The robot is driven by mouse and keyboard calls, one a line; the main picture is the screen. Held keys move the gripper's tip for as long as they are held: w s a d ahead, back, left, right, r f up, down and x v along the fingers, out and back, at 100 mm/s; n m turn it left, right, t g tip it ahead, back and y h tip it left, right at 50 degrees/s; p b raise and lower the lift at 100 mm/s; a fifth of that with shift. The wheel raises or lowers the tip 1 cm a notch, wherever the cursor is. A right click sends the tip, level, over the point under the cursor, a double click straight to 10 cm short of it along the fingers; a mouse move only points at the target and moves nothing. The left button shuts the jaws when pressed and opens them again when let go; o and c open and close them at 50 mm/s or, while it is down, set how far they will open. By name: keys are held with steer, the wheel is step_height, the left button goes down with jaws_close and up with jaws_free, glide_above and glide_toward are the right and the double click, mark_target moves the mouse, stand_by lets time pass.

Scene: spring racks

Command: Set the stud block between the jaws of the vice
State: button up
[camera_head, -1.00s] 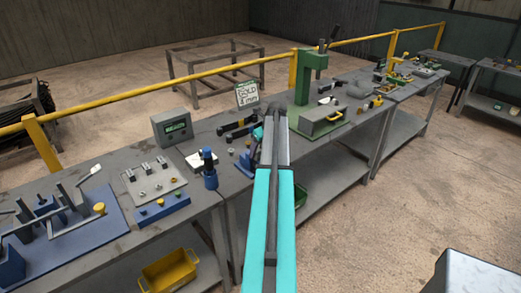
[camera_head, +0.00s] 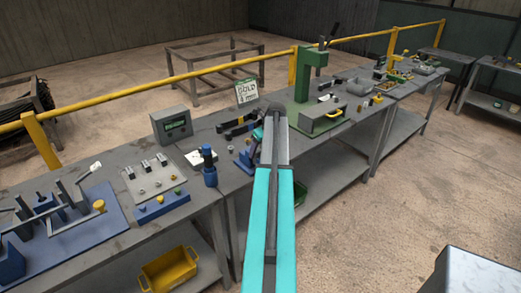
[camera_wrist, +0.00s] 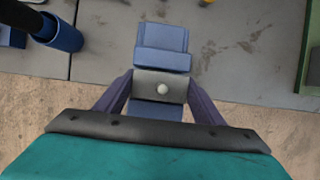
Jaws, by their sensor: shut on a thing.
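The stud block (camera_wrist: 150,83) is a grey block with a pale round stud on top. In the wrist view my gripper (camera_wrist: 161,90) is shut on it, one dark finger at each side. The blue vice (camera_wrist: 161,40) lies below, with blue parts showing beyond and on the near side of the block. The block appears between these parts in the picture, but I cannot tell its height or whether it touches them. In the head view the vice (camera_head: 243,159) shows left of my arm, which hides the block and most of my gripper.
A blue cylindrical tool (camera_head: 209,168) stands left of the vice. A green press (camera_head: 304,85) with a grey box (camera_head: 321,116) stands to the right. A yellow bin (camera_head: 168,272) sits under the bench. A yellow rail (camera_head: 180,85) runs behind.

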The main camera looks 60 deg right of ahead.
steer(key=shift+f, duration=0.2)
stand_by(0.4)
steer(key=o, duration=2.1)
steer(key=shift+r, duration=0.15)
steer(key=shift+r+p, duration=2.15)
steer(key=shift+r, duration=1.2)
